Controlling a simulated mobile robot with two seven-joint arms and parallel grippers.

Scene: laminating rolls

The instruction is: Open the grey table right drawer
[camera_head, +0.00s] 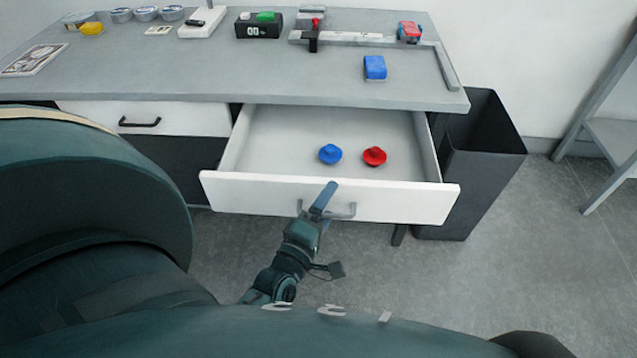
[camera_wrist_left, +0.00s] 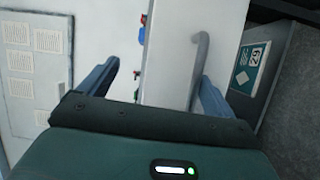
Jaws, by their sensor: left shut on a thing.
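The right drawer (camera_head: 430,205) of the grey table (camera_head: 240,80) stands pulled out, its white front well forward of the tabletop. A grey bar handle (camera_head: 345,215) is on its front and also shows in the left wrist view (camera_wrist_left: 198,65). My left gripper (camera_head: 312,208) is at this handle and shut on it, with a blue finger rising over the drawer front. In the left wrist view its fingers (camera_wrist_left: 155,85) show on either side of the white front. My right gripper is not in view.
A blue knob-like piece (camera_head: 330,154) and a red one (camera_head: 374,156) lie in the drawer. A closed drawer (camera_head: 190,118) is at left. A black bin (camera_head: 485,150) stands right of the table. A blue block (camera_head: 375,68) is on the tabletop. Grey floor is clear in front.

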